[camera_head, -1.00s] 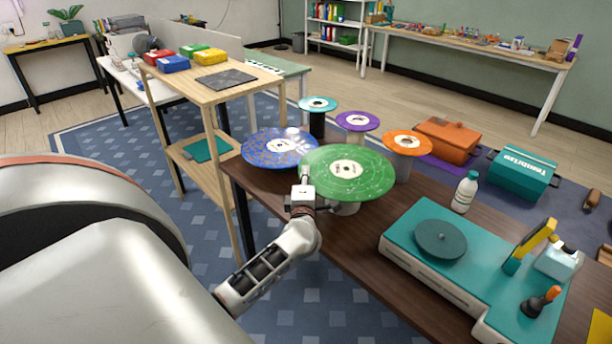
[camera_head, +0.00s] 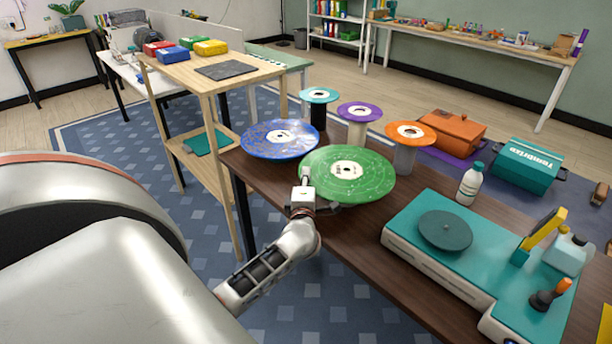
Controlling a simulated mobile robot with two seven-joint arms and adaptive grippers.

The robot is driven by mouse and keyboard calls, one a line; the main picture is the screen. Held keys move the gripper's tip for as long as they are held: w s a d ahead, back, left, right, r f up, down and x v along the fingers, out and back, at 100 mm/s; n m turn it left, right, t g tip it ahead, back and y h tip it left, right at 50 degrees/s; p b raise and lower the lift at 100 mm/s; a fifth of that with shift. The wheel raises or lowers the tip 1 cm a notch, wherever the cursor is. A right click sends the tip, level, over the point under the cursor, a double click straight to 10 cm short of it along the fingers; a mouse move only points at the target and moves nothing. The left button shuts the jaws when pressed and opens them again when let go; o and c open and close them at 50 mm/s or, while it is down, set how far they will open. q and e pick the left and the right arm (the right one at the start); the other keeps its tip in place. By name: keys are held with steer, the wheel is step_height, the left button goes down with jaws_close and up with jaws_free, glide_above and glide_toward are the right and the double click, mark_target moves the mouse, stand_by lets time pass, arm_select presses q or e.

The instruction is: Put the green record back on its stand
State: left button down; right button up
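The green record (camera_head: 362,179) is a large flat disc with a white label, lying about level over the near left edge of the dark table. My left gripper (camera_head: 306,180) is at its left rim and appears shut on it, with a light finger over the rim; the lower finger is mostly hidden. Whatever is directly under the record is hidden, so I cannot tell whether it touches a stand. My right gripper is not in view.
Beside it are a blue record (camera_head: 262,143) and stands with teal (camera_head: 318,94), purple (camera_head: 359,111) and orange (camera_head: 410,132) discs. A white bottle (camera_head: 469,186) and teal turntable (camera_head: 410,235) stand to the right. A wooden shelf (camera_head: 222,86) is on the left.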

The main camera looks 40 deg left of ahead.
arm_select(q)
steer(key=shift+p, duration=0.55)
stand_by(1.3)
steer(key=shift+f, duration=0.2)
stand_by(0.5)
steer(key=shift+f, duration=0.4)
stand_by(0.5)
steer(key=c, duration=2.2)
jaws_free()
steer(key=shift+s+f, duration=0.1)
steer(key=v, duration=1.2)
